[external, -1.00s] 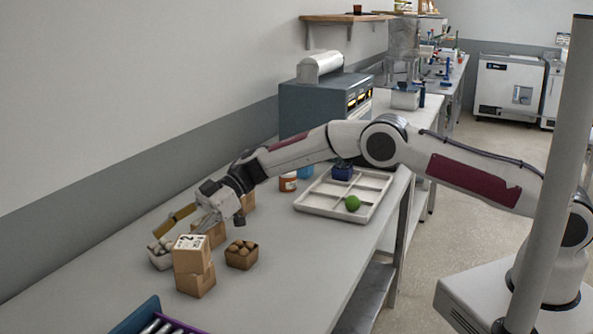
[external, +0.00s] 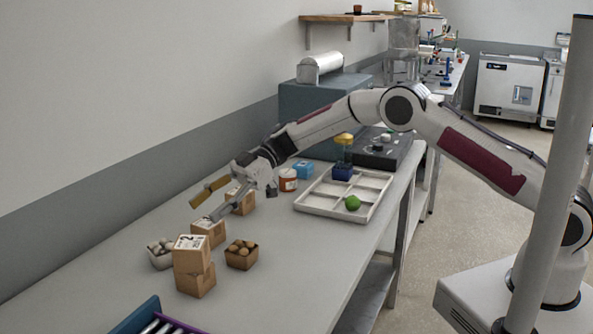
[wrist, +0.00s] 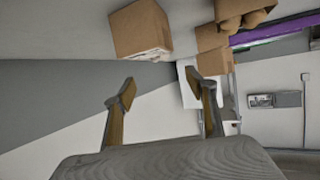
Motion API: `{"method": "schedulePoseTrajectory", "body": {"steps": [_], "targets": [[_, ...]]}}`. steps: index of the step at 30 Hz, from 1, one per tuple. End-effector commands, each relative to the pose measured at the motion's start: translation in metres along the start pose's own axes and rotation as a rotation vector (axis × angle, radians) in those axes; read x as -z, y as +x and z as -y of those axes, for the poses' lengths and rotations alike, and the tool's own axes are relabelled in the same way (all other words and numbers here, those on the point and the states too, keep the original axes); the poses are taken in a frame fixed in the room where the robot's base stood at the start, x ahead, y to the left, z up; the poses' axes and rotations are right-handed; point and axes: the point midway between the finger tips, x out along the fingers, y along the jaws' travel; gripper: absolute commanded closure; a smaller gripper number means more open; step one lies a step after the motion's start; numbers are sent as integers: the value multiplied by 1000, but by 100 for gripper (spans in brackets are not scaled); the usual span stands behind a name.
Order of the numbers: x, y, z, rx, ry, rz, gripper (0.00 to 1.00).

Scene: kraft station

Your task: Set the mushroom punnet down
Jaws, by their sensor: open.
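A pale punnet of whitish mushrooms (external: 160,253) stands upright on the grey table, left of a stack of cardboard boxes. It looks clear of my gripper and I do not make it out in the wrist view. My gripper (external: 205,207) is open and empty, raised above the table and the boxes. Its two fingers stand apart in the wrist view (wrist: 161,87), with nothing between them. A brown punnet of round brownish items (external: 241,254) stands right of the box stack.
Stacked cardboard boxes (external: 194,266) stand between the punnets, with more boxes (external: 208,233) behind. A white divided tray (external: 318,208) holds a green item (external: 352,202) and a blue container (external: 342,173). A jar (external: 288,180) stands nearby. The table's front right is clear.

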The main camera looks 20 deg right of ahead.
Motion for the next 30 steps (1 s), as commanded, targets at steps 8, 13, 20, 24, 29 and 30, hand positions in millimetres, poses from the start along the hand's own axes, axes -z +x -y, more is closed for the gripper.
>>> {"method": "schedulePoseTrajectory", "body": {"steps": [8, 13, 20, 24, 29, 30], "targets": [[0, -2, 0, 1, 0, 0, 44], [0, -2, 0, 1, 0, 0, 44], [0, -1, 0, 1, 0, 0, 44], [0, -2, 0, 0, 0, 0, 44], [5, -6, -4, -20, -4, -5, 44], [8, -10, -7, -33, -7, -8, 44]]}}
